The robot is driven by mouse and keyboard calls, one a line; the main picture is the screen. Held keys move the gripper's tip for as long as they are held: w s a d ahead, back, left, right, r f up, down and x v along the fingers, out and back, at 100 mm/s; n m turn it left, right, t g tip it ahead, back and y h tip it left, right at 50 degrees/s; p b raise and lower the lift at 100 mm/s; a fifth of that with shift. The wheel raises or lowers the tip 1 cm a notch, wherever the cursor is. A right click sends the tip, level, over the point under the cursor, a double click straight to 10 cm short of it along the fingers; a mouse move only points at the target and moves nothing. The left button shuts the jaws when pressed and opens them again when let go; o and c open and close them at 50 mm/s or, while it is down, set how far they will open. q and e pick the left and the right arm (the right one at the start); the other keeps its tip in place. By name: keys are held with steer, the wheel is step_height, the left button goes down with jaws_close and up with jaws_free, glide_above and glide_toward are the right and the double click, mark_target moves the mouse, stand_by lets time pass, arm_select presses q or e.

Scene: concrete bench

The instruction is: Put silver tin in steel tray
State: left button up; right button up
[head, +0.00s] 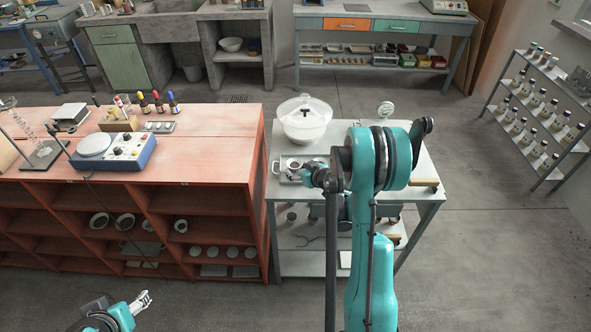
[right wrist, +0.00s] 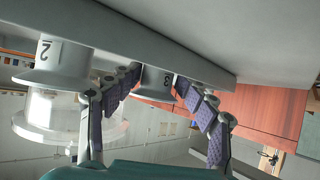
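The steel tray (head: 284,180) lies on the left part of the grey cart top, and a small round metal piece (head: 294,163) stands on it. My right gripper (head: 313,174) is low over the tray's right side. In the tilted right wrist view, its fingers (right wrist: 157,80) bend in on both sides of a grey cylindrical tin (right wrist: 153,84) and appear to hold it. A second grey piece marked 2 (right wrist: 50,62) is beside it. Whether the held tin rests on the tray is unclear. My left gripper (head: 142,302) is low at the left, far from the cart; its fingers are too small to judge.
A clear lidded bowl (head: 303,122) stands behind the tray on the cart. A red-brown shelf bench (head: 215,150) with a scale (head: 112,150) and dropper bottles is to the left, across a narrow gap. A bottle rack (head: 540,110) stands far right. Floor right of the cart is clear.

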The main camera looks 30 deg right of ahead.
steer(key=shift+s+d+f, duration=0.15)
steer(key=shift+s+f, duration=0.1)
steer(key=shift+s, duration=0.45)
steer(key=v, duration=0.4)
steer(key=r+v, duration=0.1)
steer(key=v, duration=0.2)
steer(key=shift+w, duration=0.25)
steer(key=shift+a+r, duration=0.2)
steer(key=shift+a, duration=0.2)
steer(key=s+a+r+g, duration=0.1)
steer(key=s+a+r, duration=0.1)
steer(key=a+r, duration=0.3)
steer(key=s+a+r+g, duration=0.2)
steer(key=s+a, duration=0.1)
steer(key=a, duration=0.5)
steer(key=s+a+r+g, duration=0.1)
steer(key=s+a, duration=0.3)
steer(key=s, duration=0.3)
steer(key=s+a+r, duration=0.2)
steer(key=s+a, duration=0.2)
steer(key=s, duration=0.4)
steer(key=shift+s+r+m+g+h, duration=0.15)
steer(key=shift+m+g+h, duration=0.15)
steer(key=shift+m+g, duration=0.1)
